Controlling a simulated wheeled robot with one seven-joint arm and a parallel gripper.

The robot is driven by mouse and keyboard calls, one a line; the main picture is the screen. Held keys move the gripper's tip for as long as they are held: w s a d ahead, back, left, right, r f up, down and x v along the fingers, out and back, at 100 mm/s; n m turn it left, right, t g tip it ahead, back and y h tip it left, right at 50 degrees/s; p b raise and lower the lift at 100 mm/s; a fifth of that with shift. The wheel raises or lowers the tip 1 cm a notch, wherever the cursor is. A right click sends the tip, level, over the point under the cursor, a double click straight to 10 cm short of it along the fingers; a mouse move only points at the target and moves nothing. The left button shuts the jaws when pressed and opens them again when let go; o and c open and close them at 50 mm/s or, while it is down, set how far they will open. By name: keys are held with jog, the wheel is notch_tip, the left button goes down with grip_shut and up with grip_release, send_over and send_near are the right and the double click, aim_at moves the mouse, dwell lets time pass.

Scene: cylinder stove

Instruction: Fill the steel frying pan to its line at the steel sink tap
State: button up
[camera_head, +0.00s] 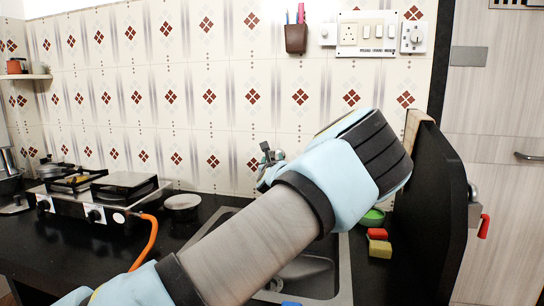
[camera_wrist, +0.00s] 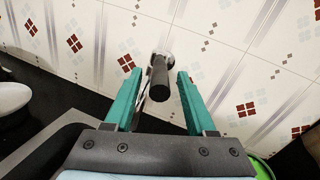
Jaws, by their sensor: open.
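In the wrist view, my gripper (camera_wrist: 160,75) is open, one teal finger on each side of a dark cylindrical part of the tap (camera_wrist: 160,78) that juts from the tiled wall. Gaps show on both sides of that part. In the head view, my arm covers most of the steel sink (camera_head: 345,275) and the tap area, so my fingers cannot be made out clearly there. A grey curved shape (camera_head: 305,268) shows inside the sink, partly hidden; I cannot tell whether it is the frying pan. No water is seen.
A round pale metal vessel (camera_head: 182,202) stands on the black counter left of the sink. A two-burner stove (camera_head: 95,198) with an orange hose is farther left. A green bowl (camera_head: 372,218) and a yellow-and-red sponge (camera_head: 379,244) lie right of the sink, beside a dark upright panel (camera_head: 430,215).

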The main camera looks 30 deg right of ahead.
jog(key=shift+w+d, duration=0.2)
jog(key=shift+w, duration=0.3)
grip_shut()
dwell(1.2)
